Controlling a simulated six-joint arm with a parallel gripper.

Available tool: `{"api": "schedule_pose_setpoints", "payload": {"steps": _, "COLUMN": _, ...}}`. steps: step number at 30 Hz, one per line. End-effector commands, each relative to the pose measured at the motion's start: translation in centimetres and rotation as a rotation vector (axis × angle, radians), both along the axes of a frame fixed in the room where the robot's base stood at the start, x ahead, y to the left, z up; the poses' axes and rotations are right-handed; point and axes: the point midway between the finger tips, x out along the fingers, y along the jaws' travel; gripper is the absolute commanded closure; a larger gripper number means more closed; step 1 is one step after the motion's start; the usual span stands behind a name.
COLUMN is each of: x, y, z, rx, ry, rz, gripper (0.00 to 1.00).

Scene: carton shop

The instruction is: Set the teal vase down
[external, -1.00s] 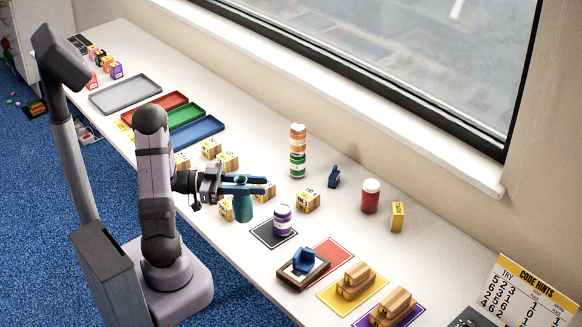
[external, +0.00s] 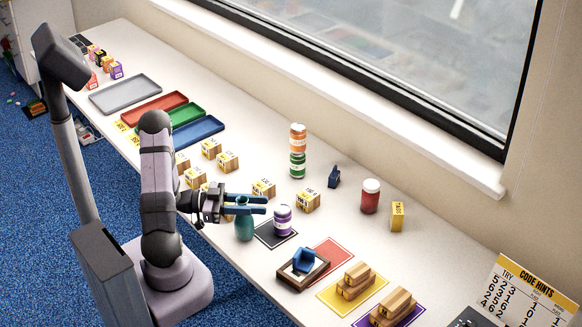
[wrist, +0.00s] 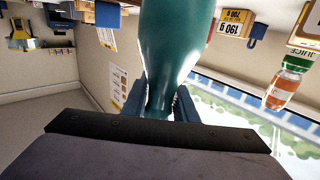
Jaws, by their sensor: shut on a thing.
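The teal vase (external: 244,226) is upright near the front edge of the table, left of the purple-labelled jar (external: 282,219). My gripper (external: 250,204) is shut on the vase near its narrow neck. In the wrist view the vase (wrist: 168,45) fills the upper middle, its narrow part between the two dark blue fingers (wrist: 164,103). I cannot tell whether the vase base touches the table.
The jar stands on a black mat (external: 268,238) close to the vase. Several small cartons (external: 263,189) stand behind and left of it. A wooden tray with a blue item (external: 303,265) lies to the right. Green and blue trays (external: 197,131) lie farther back.

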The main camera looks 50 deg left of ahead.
Motion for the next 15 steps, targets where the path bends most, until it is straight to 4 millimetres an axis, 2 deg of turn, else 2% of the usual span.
{"api": "schedule_pose_setpoints", "payload": {"steps": 12, "x": 0.01, "y": 0.01, "z": -0.41, "rx": 0.0, "ry": -0.001, "rz": 0.0, "gripper": 1.0}}
{"api": "schedule_pose_setpoints", "payload": {"steps": 13, "x": 0.01, "y": 0.01, "z": -0.44, "rx": 0.001, "ry": -0.001, "rz": 0.0, "gripper": 0.72}}
{"api": "schedule_pose_setpoints", "payload": {"steps": 15, "x": 0.01, "y": 0.01, "z": -0.36, "rx": 0.001, "ry": -0.001, "rz": 0.0, "gripper": 0.55}}
